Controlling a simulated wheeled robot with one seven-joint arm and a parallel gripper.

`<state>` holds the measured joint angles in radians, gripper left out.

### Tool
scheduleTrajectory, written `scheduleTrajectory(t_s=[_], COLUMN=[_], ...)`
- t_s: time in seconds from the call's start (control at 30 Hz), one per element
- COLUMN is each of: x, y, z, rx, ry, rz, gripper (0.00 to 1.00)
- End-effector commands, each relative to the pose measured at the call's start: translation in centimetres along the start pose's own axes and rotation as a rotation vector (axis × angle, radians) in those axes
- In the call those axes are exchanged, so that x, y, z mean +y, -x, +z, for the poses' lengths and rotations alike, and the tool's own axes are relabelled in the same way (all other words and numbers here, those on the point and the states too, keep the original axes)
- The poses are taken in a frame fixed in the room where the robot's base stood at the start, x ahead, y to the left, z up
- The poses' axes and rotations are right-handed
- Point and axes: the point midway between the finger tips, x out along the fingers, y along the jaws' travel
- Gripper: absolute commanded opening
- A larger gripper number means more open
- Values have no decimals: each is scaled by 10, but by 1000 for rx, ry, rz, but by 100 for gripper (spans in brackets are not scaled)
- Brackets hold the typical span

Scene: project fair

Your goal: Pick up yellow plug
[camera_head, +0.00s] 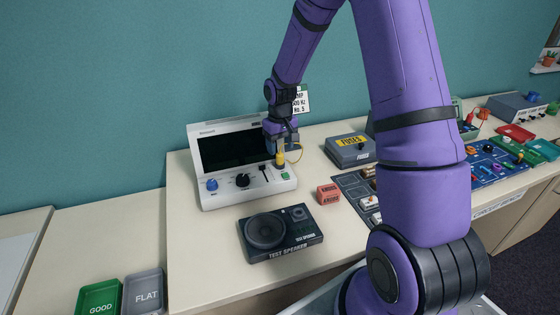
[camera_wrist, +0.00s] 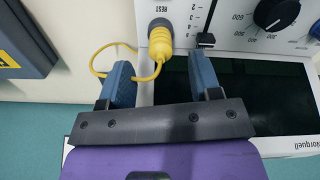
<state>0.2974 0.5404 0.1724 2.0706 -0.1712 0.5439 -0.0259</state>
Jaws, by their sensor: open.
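The yellow plug (camera_wrist: 160,42) stands on the white face of the instrument at a spot marked REST, with a yellow cord (camera_wrist: 108,60) looping off to the left in the wrist view. In the head view the yellow plug (camera_head: 280,159) shows just below my gripper (camera_head: 281,150). In the wrist view my gripper (camera_wrist: 165,75) is open, its two blue fingers apart and nothing between the pads. The plug lies just beyond the fingertips, between their lines and nearer the left finger. Whether the plug's tip sits in a socket is hidden.
The white instrument (camera_head: 204,193) has a dark screen, knobs and a slider close to the right finger. A test speaker (camera_head: 280,234), a red block (camera_head: 327,193) and a grey fuses box (camera_head: 350,150) stand nearby. Bare table lies left of the speaker.

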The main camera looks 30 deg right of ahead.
Motion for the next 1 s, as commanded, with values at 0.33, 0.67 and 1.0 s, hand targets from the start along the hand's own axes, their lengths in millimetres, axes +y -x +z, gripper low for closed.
scheduleTrajectory(t_s=[0.33, 0.67, 1.0], x=[0, 0, 0], y=[-41, -42, -41], z=[-2, -2, -2], rx=[0, 1, 1], ry=[0, 1, 1], rz=[0, 0, 0], gripper=[58, 28, 4])
